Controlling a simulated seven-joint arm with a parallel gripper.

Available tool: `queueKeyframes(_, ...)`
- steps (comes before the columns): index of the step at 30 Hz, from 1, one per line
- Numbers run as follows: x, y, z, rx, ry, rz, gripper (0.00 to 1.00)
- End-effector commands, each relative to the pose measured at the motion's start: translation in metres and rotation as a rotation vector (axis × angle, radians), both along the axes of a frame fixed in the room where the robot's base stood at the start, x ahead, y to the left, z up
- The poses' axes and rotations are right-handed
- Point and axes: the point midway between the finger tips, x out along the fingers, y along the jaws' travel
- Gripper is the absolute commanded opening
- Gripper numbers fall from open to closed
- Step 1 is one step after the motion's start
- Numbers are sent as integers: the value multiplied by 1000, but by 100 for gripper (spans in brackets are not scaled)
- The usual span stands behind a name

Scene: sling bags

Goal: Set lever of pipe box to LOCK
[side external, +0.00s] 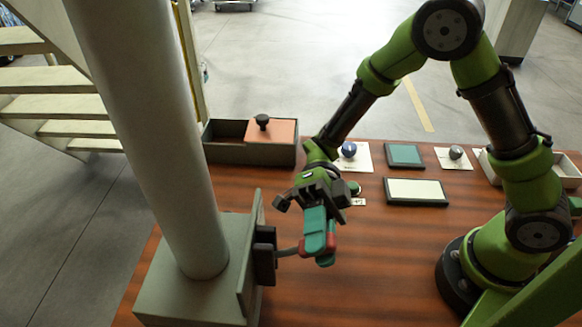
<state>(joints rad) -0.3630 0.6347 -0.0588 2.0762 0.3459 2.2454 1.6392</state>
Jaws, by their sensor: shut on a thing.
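The pipe box (195,293) is a grey-green box at the left front of the table, with a thick grey pipe (145,120) rising from it. A dark block (264,256) sits on its right-hand plate. The fingers hide the grip's middle. No LOCK marking can be read in this view.
The table's front middle is clear.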

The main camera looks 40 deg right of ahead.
Motion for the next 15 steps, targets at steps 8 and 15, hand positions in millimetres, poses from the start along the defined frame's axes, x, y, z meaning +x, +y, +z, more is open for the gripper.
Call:
queueKeyframes(8,2,0,3,-34,29,0,0)
queueKeyframes(15,2,0,4,-34,34,-3,0)
